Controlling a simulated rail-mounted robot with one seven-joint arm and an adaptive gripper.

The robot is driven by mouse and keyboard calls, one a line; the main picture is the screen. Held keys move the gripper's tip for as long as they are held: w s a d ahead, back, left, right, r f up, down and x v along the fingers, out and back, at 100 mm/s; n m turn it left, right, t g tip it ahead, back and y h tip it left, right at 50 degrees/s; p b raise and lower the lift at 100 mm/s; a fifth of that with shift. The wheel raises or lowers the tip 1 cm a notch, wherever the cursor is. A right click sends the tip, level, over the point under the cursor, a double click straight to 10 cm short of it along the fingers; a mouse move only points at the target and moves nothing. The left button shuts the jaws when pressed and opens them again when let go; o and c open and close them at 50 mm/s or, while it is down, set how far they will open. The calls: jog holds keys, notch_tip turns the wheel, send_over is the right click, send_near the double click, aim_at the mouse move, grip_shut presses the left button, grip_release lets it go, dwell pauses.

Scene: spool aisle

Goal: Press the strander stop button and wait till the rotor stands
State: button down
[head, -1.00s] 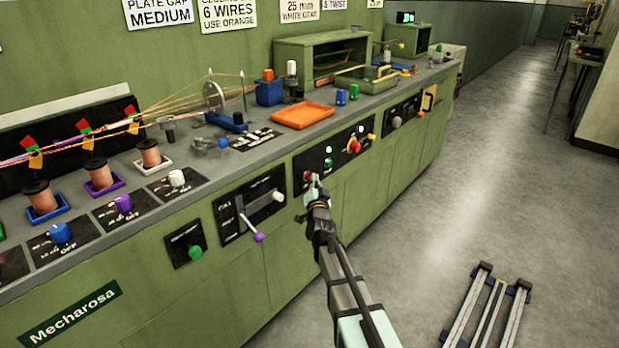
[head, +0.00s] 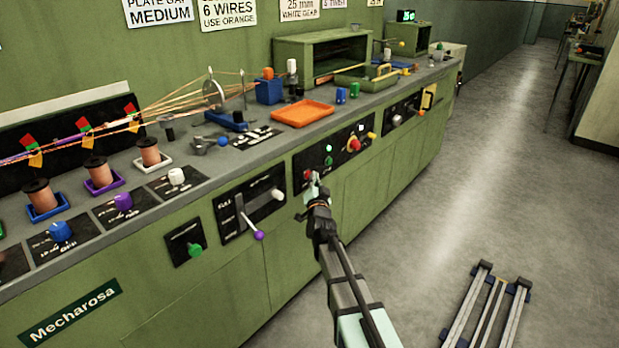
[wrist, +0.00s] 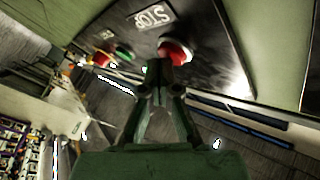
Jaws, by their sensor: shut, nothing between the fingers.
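The red stop button (wrist: 176,50) sits on a black panel beside a white STOP label (wrist: 153,15) in the wrist view. In the head view the red button (head: 307,175) is at the left end of the cabinet's middle panel. My gripper (head: 313,186) is shut and empty, its tips at that button. In the wrist view the gripper tips (wrist: 160,62) overlap the button's lower edge; I cannot tell whether they press it. A pale disc (head: 213,93) with orange wires running to it stands on the bench; it may be the rotor, and I cannot tell whether it turns.
A purple-tipped lever (head: 258,235) and a green button (head: 195,249) sit left of my gripper. An orange tray (head: 303,113) lies above.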

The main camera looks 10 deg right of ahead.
jog(key=shift+s+d, duration=0.25)
jog(key=shift+s, duration=0.05)
jog(key=shift+b, duration=0.3)
jog(key=s+d+b, duration=0.4)
jog(key=b, duration=0.2)
jog(key=shift+s+b, duration=0.25)
jog(key=shift+b, duration=0.1)
